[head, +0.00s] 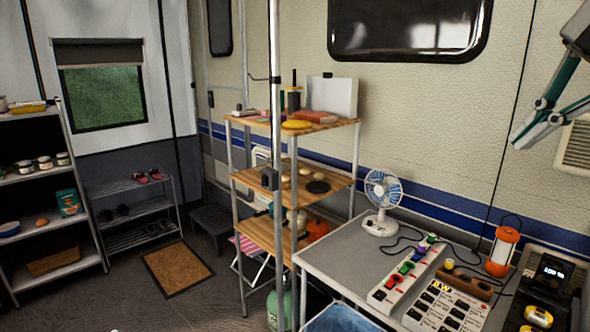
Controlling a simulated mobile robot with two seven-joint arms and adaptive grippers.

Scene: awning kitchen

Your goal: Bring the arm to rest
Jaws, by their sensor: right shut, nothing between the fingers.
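My right gripper (519,138) reaches in from the upper right edge, with grey and teal finger links pointing down and left. It is shut with nothing held. It hangs in the air in front of the cream wall, above the right part of the grey table (325,258), and touches nothing that I can see. My left gripper is not in view.
Under the gripper the table holds an orange lantern (502,250), a white fan (381,200), a power strip (400,275) and a switch panel (445,305). A wooden shelf rack (268,236) stands left of it. The floor by the doormat (177,268) is clear.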

